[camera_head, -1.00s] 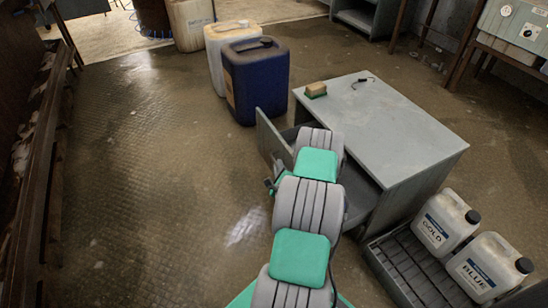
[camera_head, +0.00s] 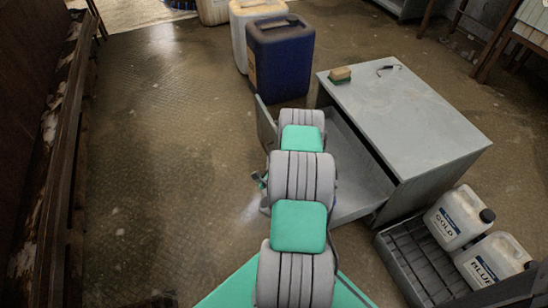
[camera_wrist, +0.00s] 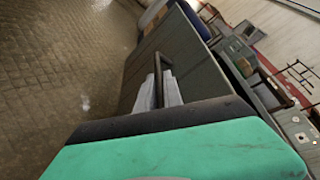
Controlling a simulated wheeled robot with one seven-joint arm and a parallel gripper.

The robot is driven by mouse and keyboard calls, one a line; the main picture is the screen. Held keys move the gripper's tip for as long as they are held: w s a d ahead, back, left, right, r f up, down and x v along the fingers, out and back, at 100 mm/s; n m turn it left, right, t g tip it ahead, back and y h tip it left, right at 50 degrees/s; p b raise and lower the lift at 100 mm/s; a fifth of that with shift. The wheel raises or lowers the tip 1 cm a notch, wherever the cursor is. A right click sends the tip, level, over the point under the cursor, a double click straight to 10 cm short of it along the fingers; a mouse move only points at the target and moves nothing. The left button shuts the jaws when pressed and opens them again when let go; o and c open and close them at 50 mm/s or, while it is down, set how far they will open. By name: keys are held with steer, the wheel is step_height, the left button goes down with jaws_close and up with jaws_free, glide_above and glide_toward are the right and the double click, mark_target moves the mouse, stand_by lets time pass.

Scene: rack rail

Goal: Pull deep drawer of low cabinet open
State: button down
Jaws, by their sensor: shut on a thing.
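The low grey cabinet (camera_head: 425,125) stands right of my arm in the head view. Its deep drawer is well out, with the front panel (camera_head: 266,122) at the left and the bare inside (camera_head: 362,185) showing. My arm covers part of the drawer. In the wrist view the drawer front (camera_wrist: 190,65) is a grey-green panel with a dark bar handle (camera_wrist: 159,77). My gripper (camera_wrist: 162,92) is shut on this handle, its pale fingers on either side of the bar. In the head view my arm mostly hides the gripper and handle.
A blue canister (camera_head: 280,60) and a white one (camera_head: 252,25) stand beyond the drawer. A sponge (camera_head: 340,75) and small dark hook (camera_head: 388,69) lie on the cabinet. A dark tray (camera_head: 412,268) with jugs (camera_head: 458,217) is at lower right. Left floor is clear.

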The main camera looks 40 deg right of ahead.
steer(key=c, duration=1.5)
jaws_free()
steer(key=b+v, duration=0.1)
steer(key=v, duration=0.7)
